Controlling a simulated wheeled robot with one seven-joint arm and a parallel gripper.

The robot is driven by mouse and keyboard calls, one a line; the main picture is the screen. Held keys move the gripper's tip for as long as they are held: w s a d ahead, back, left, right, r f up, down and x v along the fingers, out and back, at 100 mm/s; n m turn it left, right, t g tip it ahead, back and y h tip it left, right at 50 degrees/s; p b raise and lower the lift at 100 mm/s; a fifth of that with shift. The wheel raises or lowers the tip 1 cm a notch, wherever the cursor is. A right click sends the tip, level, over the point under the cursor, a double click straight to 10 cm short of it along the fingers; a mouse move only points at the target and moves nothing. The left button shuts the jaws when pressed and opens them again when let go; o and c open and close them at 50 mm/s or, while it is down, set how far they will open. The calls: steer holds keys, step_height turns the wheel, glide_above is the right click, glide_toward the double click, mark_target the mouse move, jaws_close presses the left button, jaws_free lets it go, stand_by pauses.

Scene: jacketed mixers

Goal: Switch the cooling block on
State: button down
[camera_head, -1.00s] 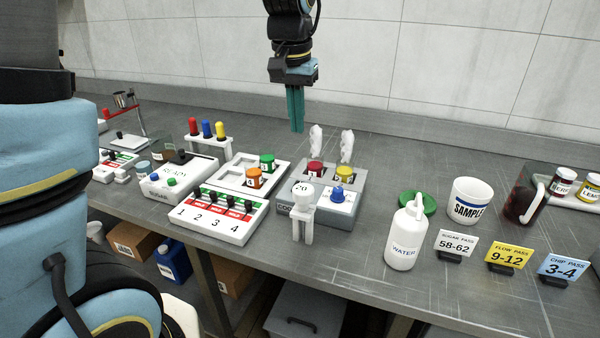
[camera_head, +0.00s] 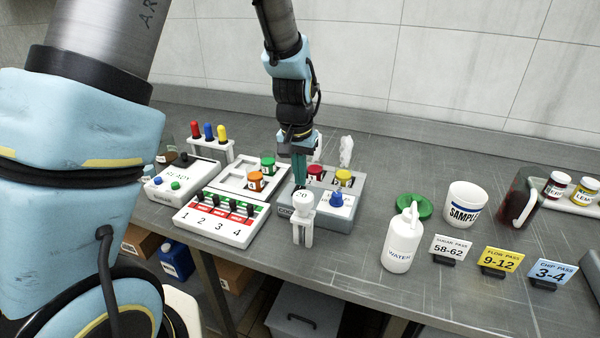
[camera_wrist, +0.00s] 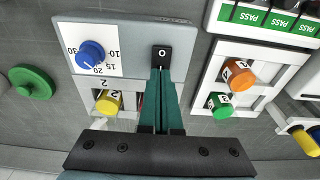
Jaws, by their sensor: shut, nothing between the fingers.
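The cooling block (camera_head: 333,222) is a grey box on the bench, with a blue dial (camera_head: 336,199) and red and yellow-lidded jars (camera_head: 343,177) set in it. In the wrist view the dial (camera_wrist: 90,54) sits on a white scale marked 10 to 30. A black rocker switch (camera_wrist: 161,54) with a white "O" lies beside the dial on the block's top. My gripper (camera_head: 299,184) is shut and empty, its green fingers pointing down over the block. In the wrist view the fingertips (camera_wrist: 161,72) are at the switch's edge; I cannot tell whether they touch it.
A white figure-shaped stand (camera_head: 303,219) stands close in front of the block. A numbered switch panel (camera_head: 215,221) and a tray with orange and green jars (camera_head: 240,175) are to the left. A water bottle (camera_head: 398,247) and green lid (camera_head: 412,206) are to the right.

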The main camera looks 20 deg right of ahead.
steer(key=shift+f, duration=0.35)
steer(key=shift+f, duration=0.1)
steer(key=shift+w+d+f+b, duration=0.1)
steer(key=shift+f+b, duration=0.2)
steer(key=shift+r, duration=0.15)
steer(key=shift+s+a+r, duration=0.1)
steer(key=shift+s+a, duration=0.45)
steer(key=shift+s, duration=0.1)
